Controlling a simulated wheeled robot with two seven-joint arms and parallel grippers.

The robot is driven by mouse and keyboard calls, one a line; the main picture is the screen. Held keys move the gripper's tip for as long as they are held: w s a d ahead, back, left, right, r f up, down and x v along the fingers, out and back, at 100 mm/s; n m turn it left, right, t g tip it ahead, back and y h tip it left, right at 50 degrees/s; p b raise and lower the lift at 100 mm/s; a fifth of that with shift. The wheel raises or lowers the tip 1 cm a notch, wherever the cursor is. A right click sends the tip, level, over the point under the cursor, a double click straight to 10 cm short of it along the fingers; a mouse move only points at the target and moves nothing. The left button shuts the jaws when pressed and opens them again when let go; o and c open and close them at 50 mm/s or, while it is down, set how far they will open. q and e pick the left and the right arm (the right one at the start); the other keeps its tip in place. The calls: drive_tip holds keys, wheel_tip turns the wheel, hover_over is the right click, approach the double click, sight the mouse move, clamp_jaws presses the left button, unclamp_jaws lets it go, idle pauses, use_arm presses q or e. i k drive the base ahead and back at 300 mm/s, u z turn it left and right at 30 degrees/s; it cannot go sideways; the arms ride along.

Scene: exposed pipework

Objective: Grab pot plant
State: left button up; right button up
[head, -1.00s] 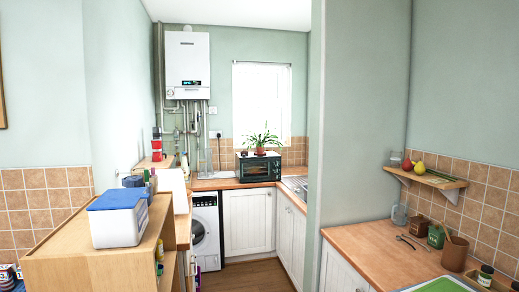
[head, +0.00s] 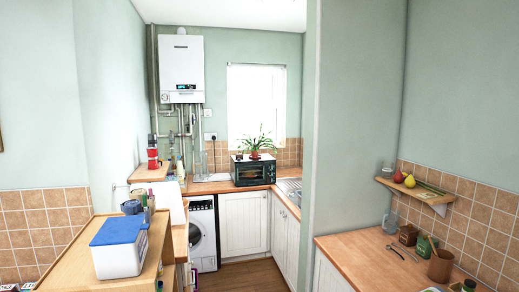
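The pot plant (head: 257,142) has long green leaves and a reddish-brown pot. It stands on top of a dark green toaster oven (head: 251,172) on the back corner counter, in front of the window. Neither of my grippers is in the head view, so their state does not show.
A wooden shelf unit (head: 84,262) with a blue-lidded white box (head: 119,246) stands at the front left. A wall corner (head: 355,125) and a wooden counter (head: 362,256) are on the right. Wooden floor (head: 240,272) lies clear between them, before the white cupboards (head: 243,222).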

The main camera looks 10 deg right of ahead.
sight(255, 150)
drive_tip(key=z, duration=0.75)
drive_tip(key=i, duration=1.85)
drive_tip(key=u, duration=0.6)
drive_tip(key=i, duration=3.75)
drive_tip(key=z, duration=1.1)
drive_tip(key=i, duration=0.35)
drive_tip(key=u, duration=1.2)
